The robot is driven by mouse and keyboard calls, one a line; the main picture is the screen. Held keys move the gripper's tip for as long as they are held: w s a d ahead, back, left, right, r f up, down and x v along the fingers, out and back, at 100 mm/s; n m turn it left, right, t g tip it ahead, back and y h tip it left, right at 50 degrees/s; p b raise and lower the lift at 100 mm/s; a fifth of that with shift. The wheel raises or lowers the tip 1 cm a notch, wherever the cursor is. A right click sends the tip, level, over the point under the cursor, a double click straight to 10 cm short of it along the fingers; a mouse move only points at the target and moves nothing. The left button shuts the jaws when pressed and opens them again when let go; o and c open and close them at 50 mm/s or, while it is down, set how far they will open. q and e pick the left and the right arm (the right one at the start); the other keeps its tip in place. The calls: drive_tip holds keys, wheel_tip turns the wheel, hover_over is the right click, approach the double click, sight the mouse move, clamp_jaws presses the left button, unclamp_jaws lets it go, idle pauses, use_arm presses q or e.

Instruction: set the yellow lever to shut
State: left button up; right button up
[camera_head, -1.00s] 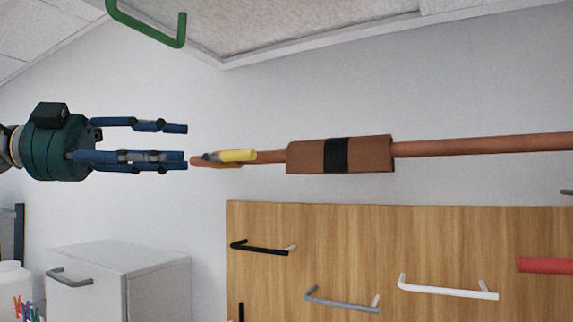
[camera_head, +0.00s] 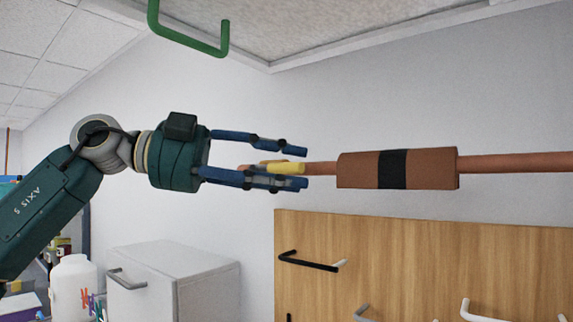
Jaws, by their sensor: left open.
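The yellow lever (camera_head: 286,167) sits near the left end of a brown horizontal pipe (camera_head: 510,162) and points right, roughly along the pipe. A brown block with a black band (camera_head: 437,169) is on the pipe to the right of the lever. My left gripper (camera_head: 305,167) comes in from the left with its blue fingers apart. The fingers reach around the lever in the picture, one above and the others at and below it. I cannot tell whether they touch it. The lower fingers partly hide the pipe's end. My right gripper is not in view.
A wooden panel (camera_head: 420,260) with a black handle (camera_head: 312,262) and other handles lies below the pipe. A green handle (camera_head: 187,38) hangs from above. A white cabinet (camera_head: 205,275) and a white jar (camera_head: 73,290) stand at lower left. The wall behind is bare.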

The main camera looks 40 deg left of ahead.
use_arm(q)
drive_tip(key=shift+s, duration=0.1)
clamp_jaws()
